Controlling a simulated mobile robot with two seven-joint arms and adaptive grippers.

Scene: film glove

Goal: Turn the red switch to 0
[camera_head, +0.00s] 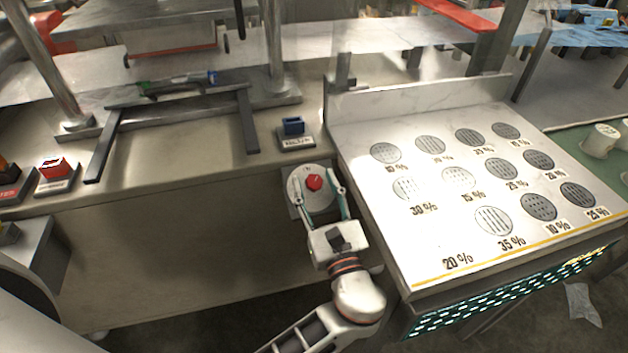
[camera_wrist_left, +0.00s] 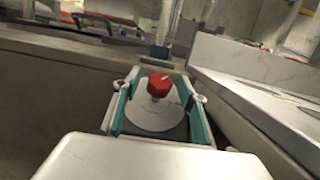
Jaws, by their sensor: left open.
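The red switch (camera_head: 314,182) is a small red knob on a round pale plate (camera_head: 300,198), fixed to the front of the workbench. In the left wrist view the red knob (camera_wrist_left: 159,85) sits near the middle, with a light mark on its top. My left gripper (camera_head: 318,189) is open, its two fingers on either side of the plate and knob. In the left wrist view its teal finger pads (camera_wrist_left: 158,108) flank the knob with a gap on each side. The markings on the plate are too small to read. My right gripper is not in view.
A blue switch (camera_head: 293,126) stands on the bench just behind the knob. A red rocker switch (camera_head: 54,168) sits at the left. A sloped metal panel (camera_head: 400,240) with round grilles and percent labels rises close on the right. The bench front (camera_head: 180,250) is clear.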

